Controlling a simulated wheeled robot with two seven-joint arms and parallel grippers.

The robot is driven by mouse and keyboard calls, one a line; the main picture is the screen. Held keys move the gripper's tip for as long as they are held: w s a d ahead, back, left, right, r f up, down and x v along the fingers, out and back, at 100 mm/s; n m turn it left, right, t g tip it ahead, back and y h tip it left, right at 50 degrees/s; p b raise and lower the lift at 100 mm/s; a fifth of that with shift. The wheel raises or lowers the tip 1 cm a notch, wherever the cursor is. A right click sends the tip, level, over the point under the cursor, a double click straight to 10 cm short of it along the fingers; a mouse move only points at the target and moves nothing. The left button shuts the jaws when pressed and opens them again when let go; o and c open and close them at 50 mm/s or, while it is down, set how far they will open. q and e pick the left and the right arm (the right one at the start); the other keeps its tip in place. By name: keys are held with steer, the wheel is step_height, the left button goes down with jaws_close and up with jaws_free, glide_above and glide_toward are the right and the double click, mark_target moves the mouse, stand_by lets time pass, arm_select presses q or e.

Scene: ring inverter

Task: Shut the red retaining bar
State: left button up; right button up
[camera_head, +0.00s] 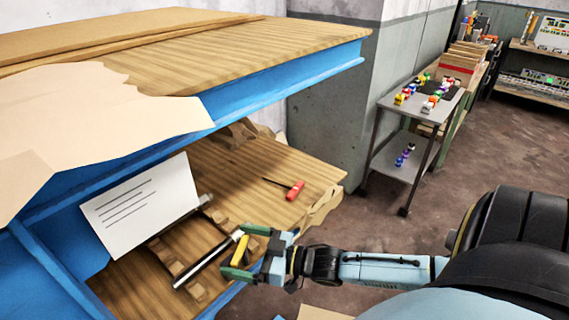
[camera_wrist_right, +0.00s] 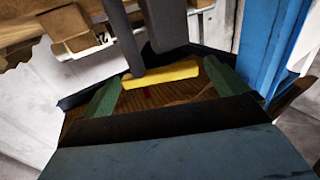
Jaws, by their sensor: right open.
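I cannot make out a red retaining bar in either view. My right gripper (camera_head: 247,252) is open, its green fingers spread beside a dark and white bar (camera_head: 207,263) on the lower wooden shelf. A yellow handle-like piece (camera_head: 240,250) shows between the fingers. In the right wrist view the yellow piece (camera_wrist_right: 165,73) spans much of the gap between the fingers of the right gripper (camera_wrist_right: 165,88), next to a dark grey bar (camera_wrist_right: 122,35). I cannot tell whether the fingers touch it. My left gripper is out of view.
A red-handled tool (camera_head: 295,190) lies on the lower shelf (camera_head: 245,175) of the blue bench. A white sheet with printed lines (camera_head: 142,207) stands at the left. The bench's upper top (camera_head: 190,50) overhangs the shelf. A grey trolley (camera_head: 405,160) stands farther back.

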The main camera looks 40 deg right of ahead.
steer(key=v, duration=1.2)
steer(key=shift+s+d+p, duration=0.15)
steer(key=shift+s+p, duration=0.05)
steer(key=shift+p, duration=0.1)
